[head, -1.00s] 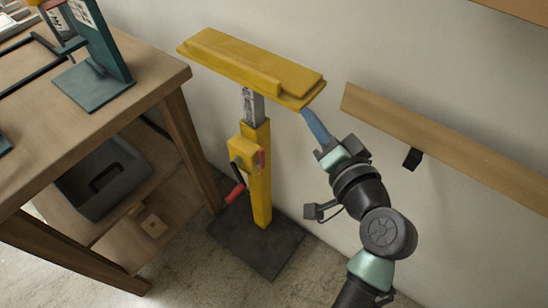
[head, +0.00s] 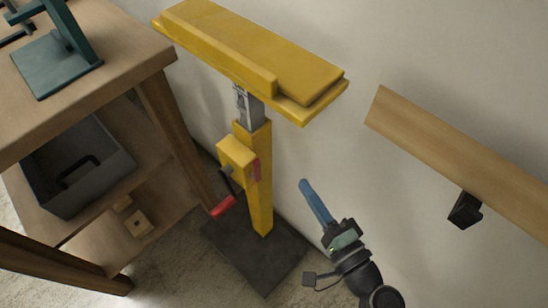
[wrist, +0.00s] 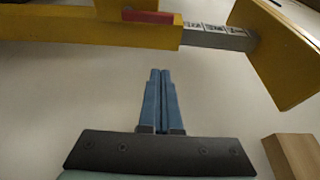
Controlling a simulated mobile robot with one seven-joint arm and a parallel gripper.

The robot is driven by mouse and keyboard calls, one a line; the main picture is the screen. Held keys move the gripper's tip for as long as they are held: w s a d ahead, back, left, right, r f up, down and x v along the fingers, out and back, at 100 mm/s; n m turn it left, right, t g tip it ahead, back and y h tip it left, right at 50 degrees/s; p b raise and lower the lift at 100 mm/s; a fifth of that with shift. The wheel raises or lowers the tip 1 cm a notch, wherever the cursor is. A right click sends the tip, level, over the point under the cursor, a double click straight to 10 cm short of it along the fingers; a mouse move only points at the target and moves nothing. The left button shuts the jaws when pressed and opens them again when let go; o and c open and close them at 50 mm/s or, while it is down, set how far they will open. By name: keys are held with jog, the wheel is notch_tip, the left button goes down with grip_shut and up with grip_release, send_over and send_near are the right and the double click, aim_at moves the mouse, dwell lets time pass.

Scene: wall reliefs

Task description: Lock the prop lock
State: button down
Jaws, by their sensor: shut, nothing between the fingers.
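A yellow prop stand (head: 259,190) rises from a dark base plate (head: 255,251) near the wall. Its grey inner bar (head: 249,110) shows below the yellow top plate (head: 245,55). A yellow box (head: 236,158) on the post carries a dark crank with a red grip (head: 223,206) and has a red piece (head: 256,169) on its right side. The red piece shows in the wrist view (wrist: 148,17). My gripper (head: 304,183) has blue fingers, shut and empty, right of the post and apart from it. In the wrist view the fingers (wrist: 160,73) point towards the post.
A wooden workbench (head: 110,95) with a grey bin (head: 80,160) on its lower shelf stands at left. A wooden rail (head: 460,150) with a black bracket (head: 465,208) is on the wall at right. Bare wall lies between post and rail.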

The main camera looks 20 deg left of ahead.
aim_at(255, 170)
jog(key=w+a+b, duration=0.1)
jog(key=w+a, duration=0.1)
jog(key=a, duration=0.7)
jog(key=shift+w, duration=0.25)
jog(key=shift+s+a+f+b, duration=0.1)
jog(key=shift+b, duration=0.35)
